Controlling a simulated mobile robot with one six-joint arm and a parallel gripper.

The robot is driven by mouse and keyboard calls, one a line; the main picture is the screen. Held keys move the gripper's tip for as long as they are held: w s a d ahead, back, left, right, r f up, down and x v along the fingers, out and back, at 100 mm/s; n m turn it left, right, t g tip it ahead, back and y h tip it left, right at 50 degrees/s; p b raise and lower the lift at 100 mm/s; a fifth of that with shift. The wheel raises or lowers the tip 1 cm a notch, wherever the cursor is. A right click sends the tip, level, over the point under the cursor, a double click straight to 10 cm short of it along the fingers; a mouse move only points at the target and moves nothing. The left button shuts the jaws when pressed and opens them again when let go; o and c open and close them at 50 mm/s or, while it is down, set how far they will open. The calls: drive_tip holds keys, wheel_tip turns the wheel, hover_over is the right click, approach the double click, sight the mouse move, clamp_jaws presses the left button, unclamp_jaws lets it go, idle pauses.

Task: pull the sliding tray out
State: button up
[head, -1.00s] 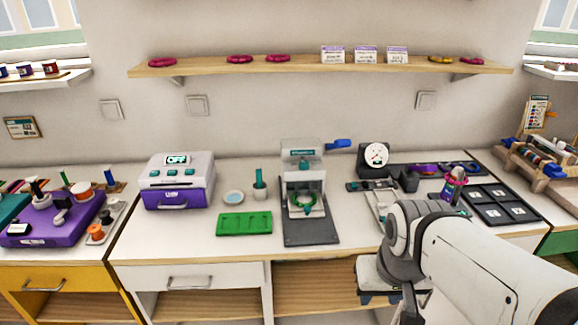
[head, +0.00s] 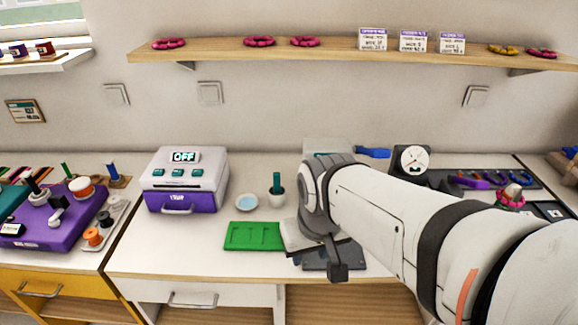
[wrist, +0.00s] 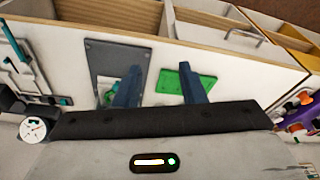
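The grey device with an OFF display (head: 185,172) stands on the counter at the left in the head view. Its purple tray front (head: 182,202) has a pale handle (head: 177,210) and sits flush in the device. A press with a dark base plate (head: 335,258) is mostly hidden behind my arm; its plate (wrist: 108,58) also shows in the wrist view. My gripper (wrist: 160,88) is open, its two blue fingers apart with nothing held between them.
A green board (head: 254,236), a small blue dish (head: 247,202) and a cup (head: 276,195) stand between the device and my arm. A purple machine (head: 52,228) is at the far left. A dial gauge (head: 411,160) stands behind my arm. The counter front before the device is clear.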

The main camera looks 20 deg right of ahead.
drive_tip(key=shift+o, duration=0.5)
drive_tip(key=shift+w+d, duration=0.15)
drive_tip(key=w+d+f+n+g+b, duration=0.1)
drive_tip(key=w+d+f+n, duration=0.1)
drive_tip(key=w+d, duration=0.2)
drive_tip(key=w+d+f+n+b, duration=0.1)
drive_tip(key=w+d+f+b, duration=0.1)
drive_tip(key=w+d, duration=0.3)
drive_tip(key=w+d+f+n+g+b, duration=0.1)
drive_tip(key=w+d+f, duration=0.3)
drive_tip(key=w, duration=0.6)
drive_tip(key=shift+d+n+g+b, duration=0.3)
drive_tip(key=shift+n+b, duration=0.35)
drive_tip(key=shift+n, duration=0.15)
drive_tip(key=shift+d+f, duration=0.1)
drive_tip(key=shift+f, duration=0.3)
wheel_tip(320, 180, down, 7)
drive_tip(key=shift+f+b, duration=0.1)
drive_tip(key=shift+b, duration=0.2)
clamp_jaws()
